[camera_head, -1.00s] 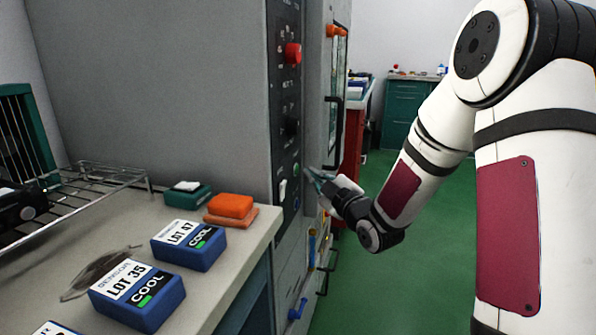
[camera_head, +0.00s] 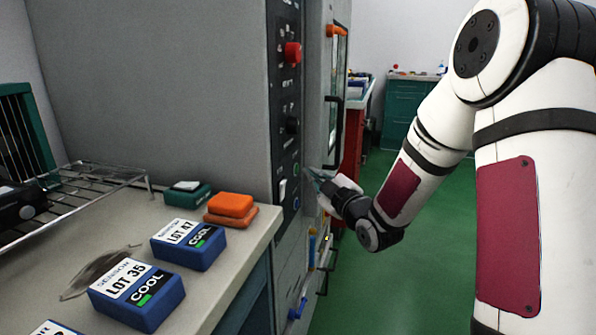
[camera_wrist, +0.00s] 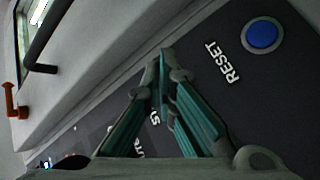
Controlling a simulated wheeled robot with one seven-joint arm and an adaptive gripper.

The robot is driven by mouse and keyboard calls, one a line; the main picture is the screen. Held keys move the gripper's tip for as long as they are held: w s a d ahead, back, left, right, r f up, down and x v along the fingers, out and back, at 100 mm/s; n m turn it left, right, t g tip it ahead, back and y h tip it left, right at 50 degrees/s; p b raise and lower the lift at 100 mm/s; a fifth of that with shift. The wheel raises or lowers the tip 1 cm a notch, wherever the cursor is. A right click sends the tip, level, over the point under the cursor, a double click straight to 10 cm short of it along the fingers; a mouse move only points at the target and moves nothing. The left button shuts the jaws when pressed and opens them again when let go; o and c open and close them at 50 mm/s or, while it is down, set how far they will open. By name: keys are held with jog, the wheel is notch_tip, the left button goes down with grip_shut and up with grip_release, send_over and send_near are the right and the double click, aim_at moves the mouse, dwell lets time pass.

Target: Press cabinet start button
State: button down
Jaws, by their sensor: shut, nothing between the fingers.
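The cabinet's dark control panel (camera_head: 287,110) is on the front edge of the grey cabinet. A green button (camera_head: 296,169) sits low on it, with a blue button (camera_head: 296,202) below. The blue button, labelled RESET, also shows in the wrist view (camera_wrist: 263,34). My gripper (camera_head: 311,172) is shut and empty, its teal fingers pointing at the panel close to the green button. In the wrist view the fingertips (camera_wrist: 163,58) lie over the panel and partly cover a label. The green button is not visible there, and I cannot tell whether the tips touch it.
A red mushroom button (camera_head: 293,53) and a black knob (camera_head: 292,125) are higher on the panel. A door handle (camera_head: 334,120) stands out to the right. A bench (camera_head: 232,268) with blue lot boxes (camera_head: 137,294) is at left. Green floor is open at right.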

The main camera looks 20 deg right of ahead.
jog(key=shift+w+a+b, duration=0.2)
jog(key=shift+a+b, duration=0.05)
jog(key=shift+b, duration=0.05)
jog(key=shift+w+a+b, duration=0.25)
jog(key=shift+a+b, duration=0.15)
dwell(0.7)
jog(key=shift+d, duration=0.1)
jog(key=shift+s+d+b, duration=0.4)
jog(key=shift+s+d, duration=0.1)
jog(key=shift+d, duration=0.1)
dwell(0.3)
jog(key=shift+s+d+b, duration=0.35)
jog(key=shift+s+d, duration=0.4)
jog(key=shift+d, duration=0.3)
jog(key=shift+s+d+b, duration=0.3)
jog(key=shift+s+d, duration=0.45)
jog(key=shift+d, duration=0.25)
